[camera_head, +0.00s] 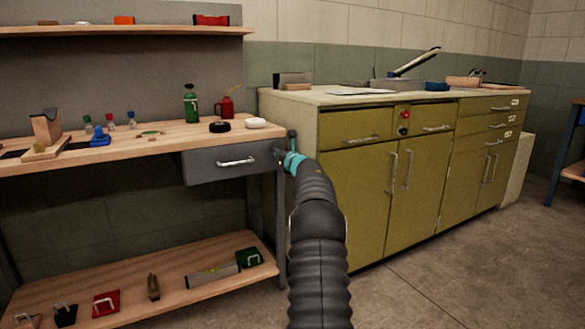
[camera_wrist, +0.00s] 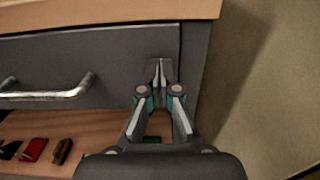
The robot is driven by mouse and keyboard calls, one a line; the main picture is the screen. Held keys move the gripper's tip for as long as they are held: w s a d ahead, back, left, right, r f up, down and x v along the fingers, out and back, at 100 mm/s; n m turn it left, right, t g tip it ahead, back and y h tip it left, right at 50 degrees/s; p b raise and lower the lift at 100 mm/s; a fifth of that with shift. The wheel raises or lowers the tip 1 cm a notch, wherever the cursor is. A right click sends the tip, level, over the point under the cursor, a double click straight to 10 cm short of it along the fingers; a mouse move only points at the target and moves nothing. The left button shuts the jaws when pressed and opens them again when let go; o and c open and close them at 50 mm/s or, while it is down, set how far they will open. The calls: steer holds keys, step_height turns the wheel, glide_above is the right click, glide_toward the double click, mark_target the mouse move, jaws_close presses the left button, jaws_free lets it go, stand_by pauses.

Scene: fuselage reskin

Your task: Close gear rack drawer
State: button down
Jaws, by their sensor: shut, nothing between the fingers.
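The grey drawer (camera_head: 215,170) hangs under the wooden workbench top, with a silver bar handle (camera_head: 237,162) on its front. In the wrist view the drawer front (camera_wrist: 110,60) fills the upper left, with the handle (camera_wrist: 50,94) to the left of my fingers. The front looks flush or nearly flush with the bench; a small gap cannot be ruled out. My gripper (camera_head: 279,152) is shut and empty. In the wrist view its fingertips (camera_wrist: 160,68) are at the drawer front's right end, touching or very close to it. My arm hides part of the bench leg behind.
The workbench top (camera_head: 170,135) carries bottles, a red oil can (camera_head: 225,107) and small items. A lower shelf (camera_head: 185,283) holds several small objects. A yellow-green cabinet (camera_head: 355,190) stands close on the right of my gripper. The floor (camera_head: 450,270) in front of it is clear.

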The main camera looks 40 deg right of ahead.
steer(key=b+v, duration=0.1)
steer(key=v, duration=1.1)
steer(key=shift+s+d+f+b, duration=0.2)
steer(key=shift+s+d+b, duration=0.1)
steer(key=shift+s+d, duration=0.1)
